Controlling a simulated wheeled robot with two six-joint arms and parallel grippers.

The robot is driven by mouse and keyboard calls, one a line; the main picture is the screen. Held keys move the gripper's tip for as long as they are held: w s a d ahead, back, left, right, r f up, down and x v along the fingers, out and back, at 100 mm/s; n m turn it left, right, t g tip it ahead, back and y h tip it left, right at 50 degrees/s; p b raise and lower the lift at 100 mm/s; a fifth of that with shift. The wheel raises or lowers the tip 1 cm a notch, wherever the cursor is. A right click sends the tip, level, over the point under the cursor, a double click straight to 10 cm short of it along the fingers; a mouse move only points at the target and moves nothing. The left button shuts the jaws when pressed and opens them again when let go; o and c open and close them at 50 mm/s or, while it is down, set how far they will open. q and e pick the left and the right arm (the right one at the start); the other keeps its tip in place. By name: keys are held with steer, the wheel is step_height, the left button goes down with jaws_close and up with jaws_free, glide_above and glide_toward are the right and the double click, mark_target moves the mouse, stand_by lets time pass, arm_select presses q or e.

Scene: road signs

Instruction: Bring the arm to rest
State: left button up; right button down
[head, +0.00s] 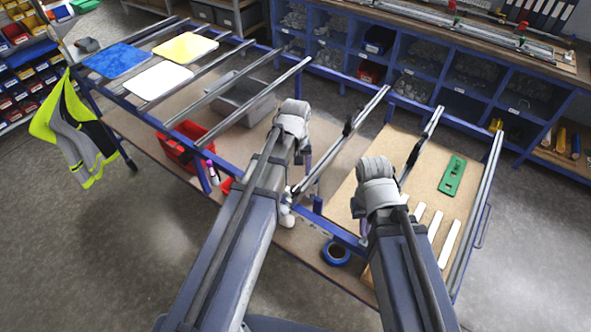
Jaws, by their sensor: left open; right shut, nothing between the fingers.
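My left arm reaches up from the bottom middle to a grey joint over the table's front edge. Its gripper (287,214) shows only in part beside the arm, low at the front edge of the table; it is open, and the arm hides much of it. My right arm rises at the lower right to a grey joint over the beige board. Its gripper (364,230) is mostly hidden behind the arm; it is shut and empty. I see no thing carried by either arm.
A blue-framed table (230,158) with metal rails bears blue (117,60), white (158,80) and yellow (186,47) plates. Below are a red crate (178,150), a grey bin (240,100) and blue tape (336,253). A green tool (452,176) and white strips (449,243) lie right.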

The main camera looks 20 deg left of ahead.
stand_by(0.3)
arm_select(q)
steer(key=s+d+f+m+b, duration=0.3)
steer(key=s+d+m, duration=0.1)
steer(key=s, duration=0.3)
steer(key=s+d+f+m+y+b, duration=0.1)
steer(key=s+d+f+m+b, duration=0.3)
steer(key=s+d+m, duration=0.1)
steer(key=shift+s+d+f, duration=0.15)
steer(key=shift+s+d, duration=0.7)
steer(key=shift+s, duration=0.35)
